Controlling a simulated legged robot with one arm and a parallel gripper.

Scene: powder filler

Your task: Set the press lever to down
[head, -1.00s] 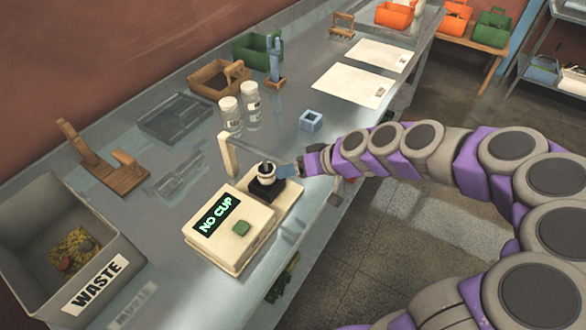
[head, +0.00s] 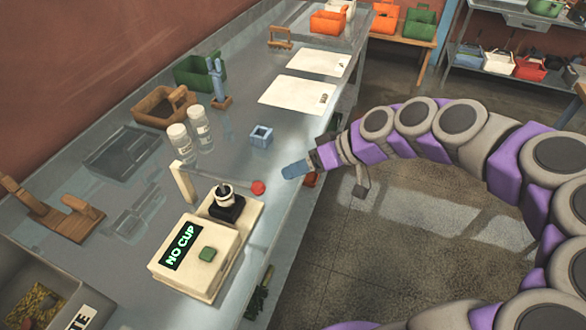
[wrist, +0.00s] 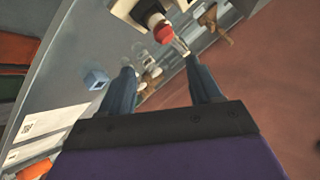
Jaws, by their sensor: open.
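The cream powder filler (head: 195,258) stands near the bench's front edge, with a "NO CUP" display, a green button and a black-and-white holder (head: 226,204). A cream post (head: 183,183) rises behind the holder. A red knob (head: 258,188), seemingly the press lever's end, shows to the right of the post; how far the lever is lowered is unclear. The knob also shows in the wrist view (wrist: 163,33), beyond the fingertips. My gripper (head: 285,173) is to the right of the knob, apart from it. Its blue fingers are open and empty in the wrist view (wrist: 160,66).
Two lidded jars (head: 190,138) and a blue square holder (head: 261,136) stand behind the filler. A wooden stand (head: 60,215) and the waste bin (head: 35,285) are at left. White sheets (head: 300,92) lie farther back. Open floor is to the right.

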